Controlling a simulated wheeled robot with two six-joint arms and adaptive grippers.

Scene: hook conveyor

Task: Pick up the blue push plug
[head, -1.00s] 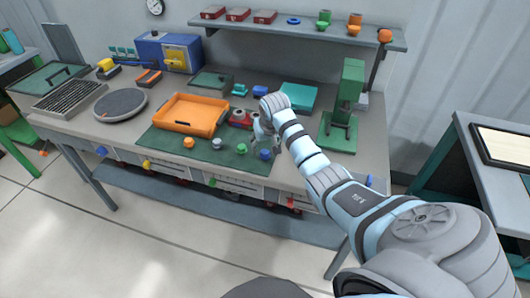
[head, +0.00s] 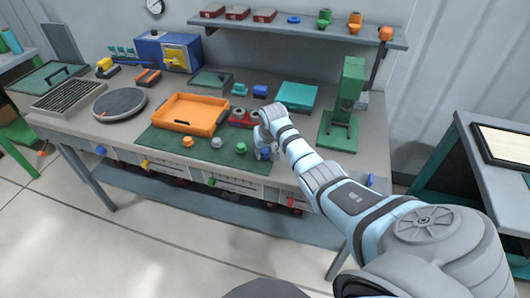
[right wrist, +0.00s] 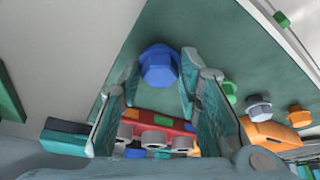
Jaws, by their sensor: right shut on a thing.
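The blue push plug (head: 266,154) is at the right end of the green mat, under my right gripper (head: 264,147). In the right wrist view the blue plug (right wrist: 158,64) has a faceted head and sits between the fingertips of my right gripper (right wrist: 159,75), which is shut on it. I cannot tell whether it touches the mat. My left gripper is not in view.
A green plug (head: 241,148), a grey plug (head: 216,142) and an orange plug (head: 187,141) stand on the mat (head: 204,155) to the left. An orange tray (head: 181,127) and a red holder with round openings (right wrist: 176,124) are behind. A green press (head: 347,100) stands at right.

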